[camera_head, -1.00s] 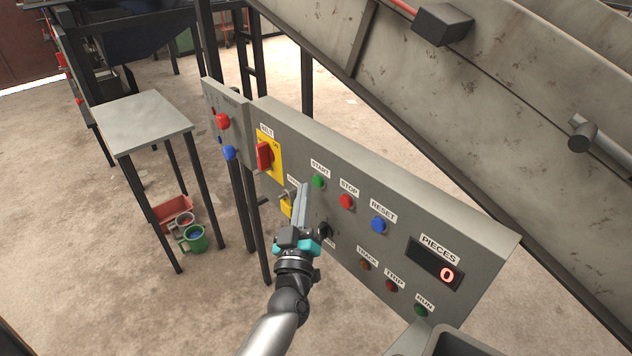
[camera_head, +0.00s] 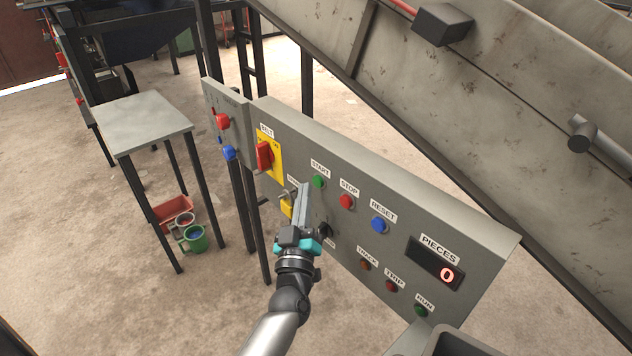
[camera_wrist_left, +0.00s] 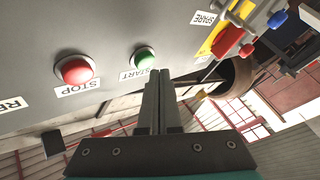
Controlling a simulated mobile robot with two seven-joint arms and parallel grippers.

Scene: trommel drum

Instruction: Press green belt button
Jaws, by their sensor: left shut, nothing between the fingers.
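The green START button (camera_head: 318,182) is on the grey control panel (camera_head: 440,220), left of the red STOP button (camera_head: 346,202). In the left wrist view the green button (camera_wrist_left: 144,57) is just beyond the fingertips, with the red STOP button (camera_wrist_left: 75,69) to its left. My left gripper (camera_head: 304,188) is shut and empty, its fingers pointing up close to the panel, below and left of the green button. In the left wrist view the gripper tips (camera_wrist_left: 158,74) appear near the green button; I cannot tell whether they touch it. My right gripper is not in view.
The panel also has a blue RESET button (camera_head: 379,224), a red BELT switch (camera_head: 264,156) on yellow, and a PIECES display (camera_head: 436,262) reading 0. A small table (camera_head: 145,118) stands left. A large inclined metal frame (camera_head: 480,110) rises behind the panel.

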